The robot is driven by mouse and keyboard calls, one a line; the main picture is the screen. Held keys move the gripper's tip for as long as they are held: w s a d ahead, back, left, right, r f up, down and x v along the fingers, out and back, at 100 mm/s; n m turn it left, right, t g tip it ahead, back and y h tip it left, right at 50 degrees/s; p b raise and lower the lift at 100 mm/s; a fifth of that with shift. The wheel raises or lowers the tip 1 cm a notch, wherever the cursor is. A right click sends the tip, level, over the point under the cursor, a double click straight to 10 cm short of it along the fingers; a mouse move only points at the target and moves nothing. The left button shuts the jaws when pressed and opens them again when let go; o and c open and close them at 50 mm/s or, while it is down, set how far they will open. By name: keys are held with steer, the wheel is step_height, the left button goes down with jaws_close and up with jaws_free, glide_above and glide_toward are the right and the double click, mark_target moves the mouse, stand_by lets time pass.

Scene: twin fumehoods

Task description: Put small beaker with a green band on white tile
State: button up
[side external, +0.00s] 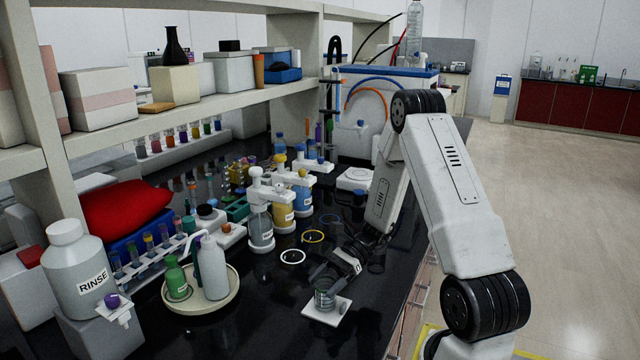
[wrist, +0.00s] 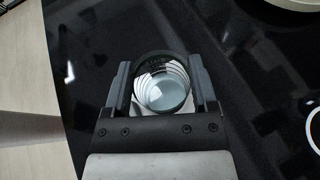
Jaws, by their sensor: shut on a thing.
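The small beaker (side external: 324,299) is clear glass with a dark greenish band. It is upright at the white tile (side external: 337,311) on the black bench; I cannot tell whether its base touches the tile. My gripper (side external: 333,279) reaches in low from the right and is shut on the beaker. In the wrist view, the beaker (wrist: 162,84) sits between the two fingers of my gripper (wrist: 161,88), seen from above. A little of the white tile (wrist: 182,113) shows beneath it there; most of it is hidden.
White (side external: 292,257), yellow (side external: 313,236) and blue rings lie behind the tile. A round tray (side external: 228,300) with a green bottle (side external: 176,279) and a wash bottle (side external: 212,268) stands left. Dispenser bottles (side external: 260,228) stand behind. The bench's front edge is close on the right.

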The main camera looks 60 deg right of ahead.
steer(key=shift+f, duration=0.15)
steer(key=o, duration=1.3)
steer(key=shift+o, duration=0.2)
steer(key=shift+d+r, duration=0.2)
steer(key=shift+r, duration=0.05)
steer(key=v, duration=1.1)
steer(key=shift+s+d, duration=0.2)
steer(key=shift+d, duration=0.05)
steer(key=shift+a, duration=0.1)
